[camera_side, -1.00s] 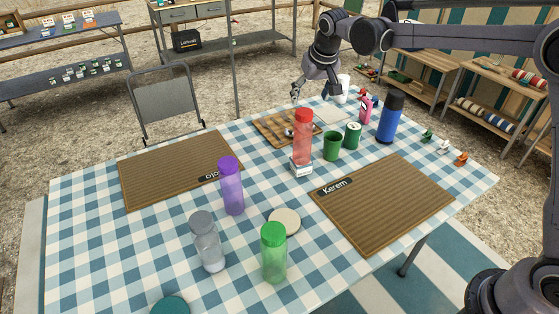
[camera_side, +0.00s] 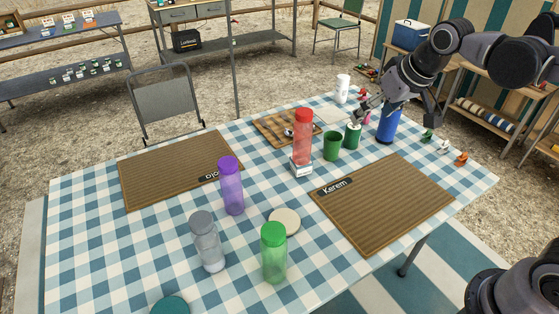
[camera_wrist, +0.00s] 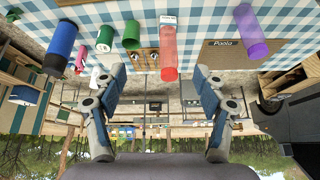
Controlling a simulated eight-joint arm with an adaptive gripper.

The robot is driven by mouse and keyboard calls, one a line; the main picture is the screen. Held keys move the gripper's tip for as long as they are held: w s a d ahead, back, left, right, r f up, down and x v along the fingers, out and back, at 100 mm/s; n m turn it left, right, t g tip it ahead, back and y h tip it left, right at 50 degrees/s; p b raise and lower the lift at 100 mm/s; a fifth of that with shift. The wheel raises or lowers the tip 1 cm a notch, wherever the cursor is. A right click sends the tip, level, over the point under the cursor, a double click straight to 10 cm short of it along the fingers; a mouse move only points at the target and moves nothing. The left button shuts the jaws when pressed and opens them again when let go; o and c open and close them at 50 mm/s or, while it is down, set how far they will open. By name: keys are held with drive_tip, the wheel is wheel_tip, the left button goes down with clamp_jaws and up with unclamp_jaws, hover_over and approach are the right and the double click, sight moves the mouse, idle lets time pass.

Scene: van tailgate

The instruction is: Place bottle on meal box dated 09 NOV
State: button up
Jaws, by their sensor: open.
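Several bottles stand upright on the checked table: red (camera_side: 303,135), purple (camera_side: 231,185), grey (camera_side: 207,242), green (camera_side: 273,252) and blue (camera_side: 386,128). A small white block with a dark marking (camera_side: 301,170) sits at the red bottle's foot; whether it is under or in front is unclear. No date is readable. My gripper (camera_side: 398,108) is open and empty, overlapping the blue bottle's top in the side view. In the wrist view, my gripper (camera_wrist: 160,78) has nothing between its fingers; the red bottle (camera_wrist: 168,52) and blue bottle (camera_wrist: 60,46) appear beyond it.
A green cup (camera_side: 332,146) and green can (camera_side: 352,136) stand between the red and blue bottles. The Kerem placemat (camera_side: 385,210) and another placemat (camera_side: 165,172) are bare. A cream disc (camera_side: 284,221) lies near the green bottle. A wooden board (camera_side: 272,127) lies behind.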

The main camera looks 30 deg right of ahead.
drive_tip(key=s+f+n+t, duration=0.1)
drive_tip(key=s+f, duration=0.5)
drive_tip(key=s, duration=0.5)
drive_tip(key=shift+s+d+f, duration=0.15)
drive_tip(key=shift+d+f, duration=0.15)
